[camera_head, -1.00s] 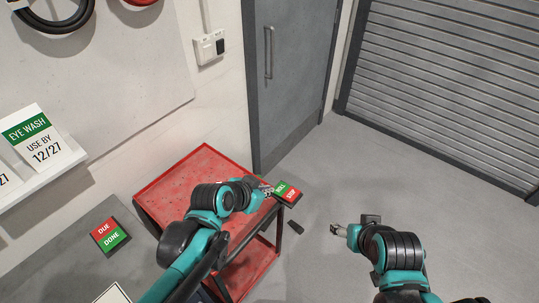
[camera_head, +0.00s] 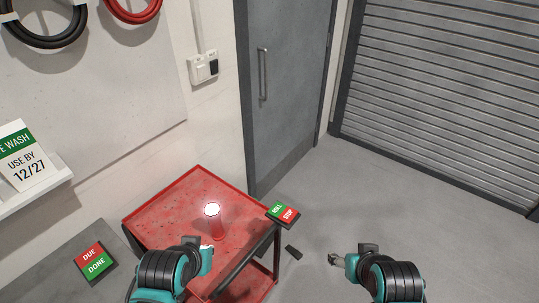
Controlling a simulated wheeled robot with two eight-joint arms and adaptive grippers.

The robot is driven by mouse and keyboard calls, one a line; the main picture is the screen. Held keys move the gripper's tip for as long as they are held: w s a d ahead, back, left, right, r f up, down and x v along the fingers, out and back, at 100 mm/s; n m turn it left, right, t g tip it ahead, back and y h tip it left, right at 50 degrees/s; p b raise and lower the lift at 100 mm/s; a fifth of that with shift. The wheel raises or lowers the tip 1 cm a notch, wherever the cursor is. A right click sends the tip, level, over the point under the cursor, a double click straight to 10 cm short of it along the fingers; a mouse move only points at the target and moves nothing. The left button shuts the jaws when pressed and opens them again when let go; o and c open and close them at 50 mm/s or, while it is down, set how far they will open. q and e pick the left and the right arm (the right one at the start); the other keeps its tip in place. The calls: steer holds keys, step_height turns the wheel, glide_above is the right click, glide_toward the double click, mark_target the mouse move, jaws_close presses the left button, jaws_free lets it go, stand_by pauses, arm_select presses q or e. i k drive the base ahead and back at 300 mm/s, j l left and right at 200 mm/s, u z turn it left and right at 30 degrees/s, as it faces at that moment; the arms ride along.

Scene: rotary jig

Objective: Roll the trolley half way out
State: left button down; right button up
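The red trolley (camera_head: 165,213) stands against the wall beside the grey door, with a lower shelf partly visible. A box with a green ROLL half and a red STOP half (camera_head: 282,214) sits at its right corner. A glowing beacon (camera_head: 213,221), white on top and red below, stands on the trolley top. My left gripper (camera_head: 208,258) is over the front of the trolley, apart from the box; its fingers are too small to read. My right gripper (camera_head: 337,260) is over open floor right of the trolley, touching nothing; its finger gap is unclear.
A DUE/DONE box (camera_head: 96,262) lies on the grey surface at lower left. A small dark piece (camera_head: 293,252) is on the floor by the trolley. The grey door (camera_head: 285,90) and roller shutter (camera_head: 445,90) are behind. The floor at right is clear.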

mark_target(176, 211)
steer(key=k+j+z, duration=0.2)
steer(key=z, duration=0.25)
steer(key=k+j+z, duration=0.1)
steer(key=k+z, duration=0.3)
